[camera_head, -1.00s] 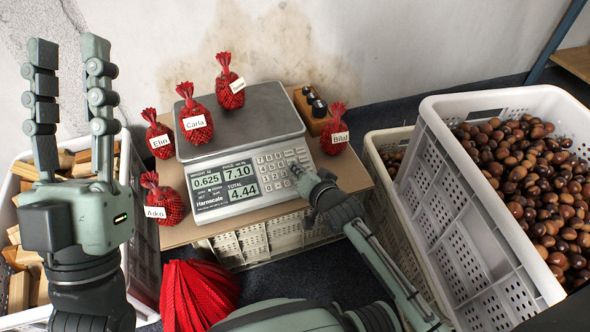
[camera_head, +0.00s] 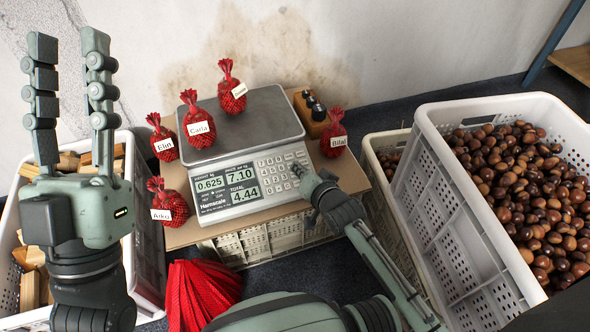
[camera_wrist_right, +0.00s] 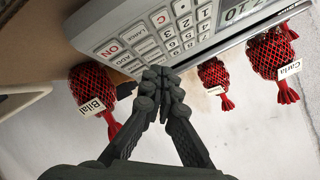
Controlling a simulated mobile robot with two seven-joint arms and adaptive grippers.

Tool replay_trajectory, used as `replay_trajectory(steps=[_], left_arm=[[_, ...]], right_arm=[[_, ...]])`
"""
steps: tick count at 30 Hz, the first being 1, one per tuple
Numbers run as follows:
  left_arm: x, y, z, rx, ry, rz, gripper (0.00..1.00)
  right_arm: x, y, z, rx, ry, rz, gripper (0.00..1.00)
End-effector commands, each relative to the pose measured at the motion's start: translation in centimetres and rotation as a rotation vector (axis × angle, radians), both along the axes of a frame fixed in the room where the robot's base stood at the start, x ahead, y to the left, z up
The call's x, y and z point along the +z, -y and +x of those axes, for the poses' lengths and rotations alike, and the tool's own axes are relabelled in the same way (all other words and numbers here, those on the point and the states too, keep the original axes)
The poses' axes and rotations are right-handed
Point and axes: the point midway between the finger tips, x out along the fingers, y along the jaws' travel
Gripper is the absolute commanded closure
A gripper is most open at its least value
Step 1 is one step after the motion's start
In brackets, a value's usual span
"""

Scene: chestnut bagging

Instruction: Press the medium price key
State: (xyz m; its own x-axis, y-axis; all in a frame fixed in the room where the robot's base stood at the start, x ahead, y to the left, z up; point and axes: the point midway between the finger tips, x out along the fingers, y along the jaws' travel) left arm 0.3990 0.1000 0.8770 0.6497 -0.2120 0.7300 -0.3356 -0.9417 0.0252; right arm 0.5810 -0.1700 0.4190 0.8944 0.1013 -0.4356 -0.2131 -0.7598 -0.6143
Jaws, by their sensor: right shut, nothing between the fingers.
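The white scale (camera_head: 225,200) stands on a cardboard-topped stand, its display reading 0.625, 7.10 and 4.44. Its keypad (camera_head: 275,170) is at the right of the front panel. My right gripper (camera_head: 299,170) is shut and empty at the keypad's right edge. The fingers hide part of the key column, and I cannot make out a medium key. My left gripper (camera_head: 68,50) is open and empty, raised at the left.
Red net bags labelled Carla (camera_head: 198,120) and another (camera_head: 232,88) sit on the scale's plate. Bags Elin (camera_head: 163,138), Bilal (camera_head: 333,135) and one at the front left (camera_head: 170,206) stand around it. A chestnut crate (camera_head: 455,230) is at right.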

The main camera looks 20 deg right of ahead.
Motion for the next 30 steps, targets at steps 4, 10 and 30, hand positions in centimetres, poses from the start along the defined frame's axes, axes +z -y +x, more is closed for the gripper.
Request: replay_trajectory(steps=[4,10,30], left_arm=[[2.2,0.0,0.0,0.000,0.000,0.000,0.65],[4.1,0.0,0.0,0.000,0.000,0.000,0.65],[4.2,0.0,0.0,0.000,0.000,0.000,0.65]], right_arm=[[1.9,0.0,-0.4,0.000,0.000,0.000,1.00],[3.4,0.0,-1.0,0.000,-0.001,0.001,1.00],[3.4,0.0,-1.1,0.000,0.000,0.000,1.00]])
